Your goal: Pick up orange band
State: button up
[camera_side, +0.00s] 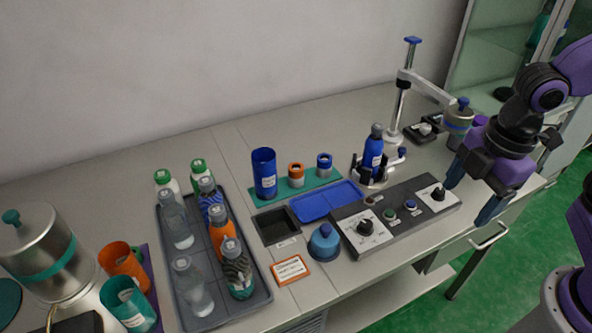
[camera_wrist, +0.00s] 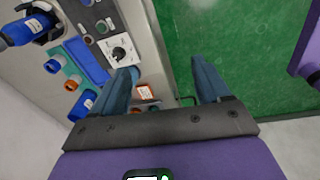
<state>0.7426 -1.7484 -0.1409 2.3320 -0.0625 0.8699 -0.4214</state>
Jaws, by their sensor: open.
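The orange band (camera_side: 296,175) is a short ring, orange with a pale middle, standing on a teal mat (camera_side: 270,196) between a tall blue cup (camera_side: 264,174) and a blue band (camera_side: 324,165). In the wrist view the orange band (camera_wrist: 71,85) shows small at the left. My gripper (camera_side: 467,204) is open and empty, high near the right front edge of the bench, well to the right of the band. In the wrist view its two fingers (camera_wrist: 163,68) are wide apart, over the bench edge and green floor.
A grey tray of bottles (camera_side: 260,293) and an orange cup (camera_side: 116,257) are farther left.

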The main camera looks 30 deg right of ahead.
jog(key=w+a+n+t, duration=0.1)
jog(key=w+a+n, duration=0.35)
jog(key=w, duration=0.35)
jog(key=w+a+n+t, duration=0.1)
jog(key=w+a+n, duration=0.35)
jog(key=w, duration=0.35)
jog(key=n+t, duration=0.2)
jog(key=n, duration=0.8)
send_near(297, 170)
jog(key=shift+x, duration=3.9)
jog(key=shift+a, duration=0.1)
jog(key=c, duration=1.1)
